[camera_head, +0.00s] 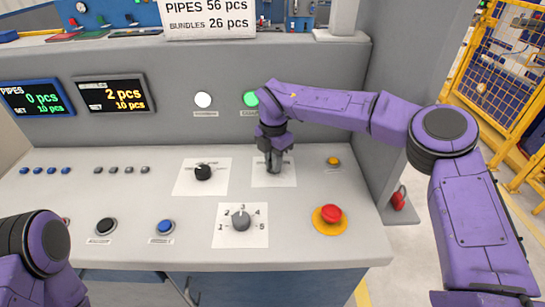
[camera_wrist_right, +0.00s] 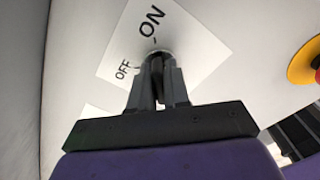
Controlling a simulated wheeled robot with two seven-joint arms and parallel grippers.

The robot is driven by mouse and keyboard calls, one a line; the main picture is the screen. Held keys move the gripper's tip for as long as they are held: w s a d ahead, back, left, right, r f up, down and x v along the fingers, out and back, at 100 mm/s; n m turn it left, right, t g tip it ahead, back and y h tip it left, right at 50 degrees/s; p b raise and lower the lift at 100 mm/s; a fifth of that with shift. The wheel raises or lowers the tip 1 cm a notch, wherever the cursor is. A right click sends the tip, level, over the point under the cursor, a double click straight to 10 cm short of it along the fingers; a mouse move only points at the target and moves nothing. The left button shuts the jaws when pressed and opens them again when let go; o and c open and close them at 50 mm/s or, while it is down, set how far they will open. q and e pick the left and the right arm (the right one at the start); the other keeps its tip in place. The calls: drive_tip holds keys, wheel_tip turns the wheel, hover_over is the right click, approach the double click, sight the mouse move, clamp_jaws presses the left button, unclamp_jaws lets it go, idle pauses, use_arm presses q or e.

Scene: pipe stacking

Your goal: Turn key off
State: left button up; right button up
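The key switch sits on a white label plate (camera_head: 262,180) on the sloped panel. In the right wrist view the plate (camera_wrist_right: 195,50) carries the words OFF and ON. My right gripper (camera_head: 274,166) is down at this switch. In the right wrist view its two fingers stand close on either side of the dark key (camera_wrist_right: 156,66) and appear shut on it. The fingers hide most of the key, so I cannot tell which word it points to. My left gripper is out of view; only part of my left arm shows at the lower left.
A black selector knob (camera_head: 203,172) is left of the key switch. A numbered dial (camera_head: 241,220) and a red emergency button (camera_head: 330,214) lie nearer the front edge. A small yellow button (camera_head: 333,161) is to the right. Two displays (camera_head: 114,94) and lamps (camera_head: 203,100) are on the upright panel.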

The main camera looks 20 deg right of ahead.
clamp_jaws()
drive_tip(key=shift+r+n+p, duration=0.25)
drive_tip(key=shift+n+p, duration=0.45)
drive_tip(key=shift+p, duration=0.15)
drive_tip(key=shift+f+n+p, duration=0.1)
drive_tip(key=shift+n+p, duration=0.35)
drive_tip(key=shift+n, duration=0.35)
drive_tip(key=shift+f, duration=0.1)
